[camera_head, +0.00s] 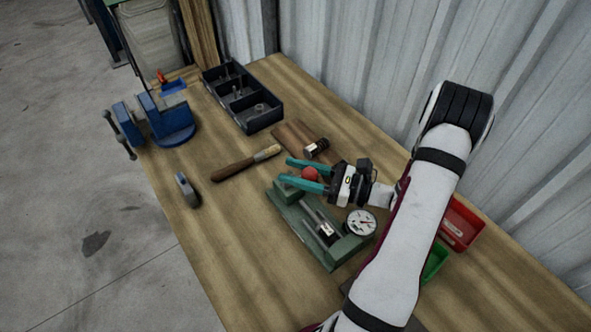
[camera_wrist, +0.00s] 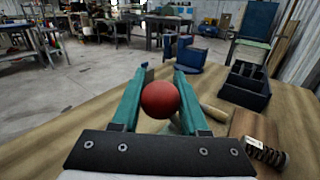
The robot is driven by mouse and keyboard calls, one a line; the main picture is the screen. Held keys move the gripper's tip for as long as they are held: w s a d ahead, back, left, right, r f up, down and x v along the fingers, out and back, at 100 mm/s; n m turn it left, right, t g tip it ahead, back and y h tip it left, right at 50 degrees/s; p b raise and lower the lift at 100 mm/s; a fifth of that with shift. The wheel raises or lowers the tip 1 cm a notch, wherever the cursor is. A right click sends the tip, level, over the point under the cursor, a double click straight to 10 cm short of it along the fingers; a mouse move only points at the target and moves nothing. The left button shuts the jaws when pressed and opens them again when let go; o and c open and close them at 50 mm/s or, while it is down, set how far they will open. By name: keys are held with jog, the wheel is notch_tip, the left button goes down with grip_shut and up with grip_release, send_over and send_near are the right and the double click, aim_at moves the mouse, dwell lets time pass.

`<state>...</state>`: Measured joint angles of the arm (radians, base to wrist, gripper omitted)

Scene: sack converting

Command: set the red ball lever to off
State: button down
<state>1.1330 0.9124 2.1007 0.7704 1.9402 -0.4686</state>
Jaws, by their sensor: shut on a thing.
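The red ball (camera_head: 309,173) of the lever sits at the top end of a green metal fixture (camera_head: 286,216) on the bench. My gripper (camera_head: 287,170) reaches in from the right with its two teal fingers on either side of the ball. In the wrist view the ball (camera_wrist: 160,99) lies between the fingers (camera_wrist: 162,74), which are shut on it. The lever's rod below the ball is mostly hidden, and I cannot read any on or off marking.
A white dial gauge (camera_head: 361,222) sits on the fixture's right side. Close by are a wooden-handled tool (camera_head: 246,163) and a brown board (camera_head: 291,138). A blue vise (camera_head: 170,122) and a dark compartment tray (camera_head: 243,96) stand farther back. Red (camera_head: 461,222) and green (camera_head: 435,262) bins are right.

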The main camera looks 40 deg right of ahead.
jog(key=w+f+m+g+h, duration=0.2)
jog(key=w+m+g, duration=0.3)
jog(key=w+g, duration=0.5)
jog(key=shift+w+f+h, duration=0.2)
jog(key=shift+w+h, duration=0.4)
jog(key=shift+w, duration=1.15)
jog(key=shift+f, duration=0.1)
jog(key=shift+c, duration=2.2)
grip_release()
jog(key=shift+d, duration=0.1)
